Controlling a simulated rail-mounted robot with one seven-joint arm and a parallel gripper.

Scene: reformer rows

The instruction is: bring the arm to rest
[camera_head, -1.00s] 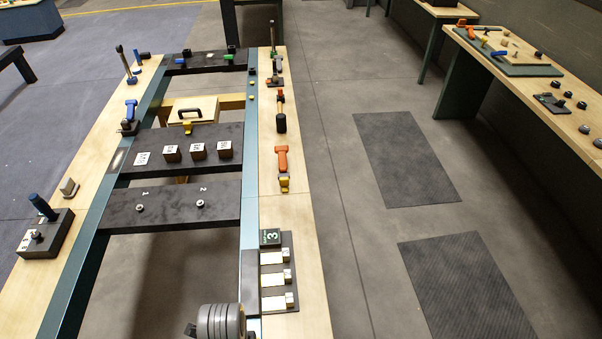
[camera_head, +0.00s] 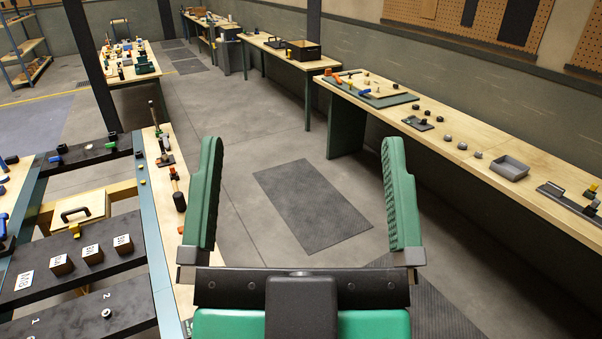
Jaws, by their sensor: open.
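My gripper (camera_head: 298,205) is in the lower middle of the head view, close to the camera. Its two green ribbed fingers stand upright and wide apart, joined by a dark crossbar. Nothing is between the fingers; only the floor and a dark mat show through the gap. The gripper touches nothing that I can see. The rest of my arm is mostly below the picture's lower edge.
The reformer frame (camera_head: 150,235) with dark crossboards and small blocks lies at the left. A long wooden bench (camera_head: 470,150) with tools and a grey tray (camera_head: 509,168) runs along the right wall. A floor mat (camera_head: 312,205) lies in the open aisle between.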

